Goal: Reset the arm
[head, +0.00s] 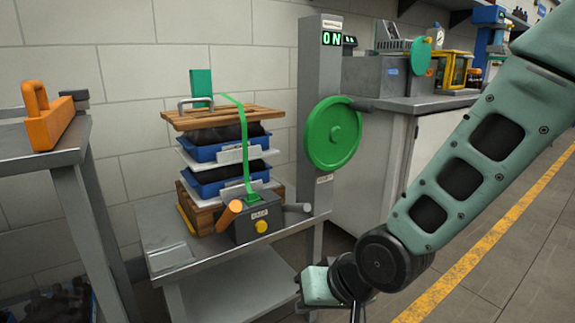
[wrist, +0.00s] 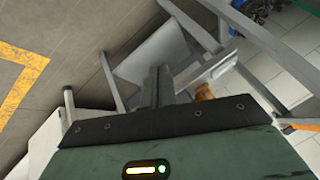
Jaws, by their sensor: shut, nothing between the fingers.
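My green arm (head: 465,165) reaches in from the upper right of the head view and bends at a dark joint near the bottom. Its wrist end (head: 320,286) is low, in front of the grey bench at its right side. In the wrist view my gripper (wrist: 164,72) points toward the floor and the grey metal frames. Its dark fingers are together with nothing between them. The fingertips cannot be made out in the head view.
A strapped stack with blue trays (head: 225,180) stands on the low grey bench (head: 240,290). Behind it is a grey post with a green wheel (head: 333,133) and an ON display. An orange block (head: 45,118) sits on the left table. Floor with a yellow line (head: 490,245) is clear at right.

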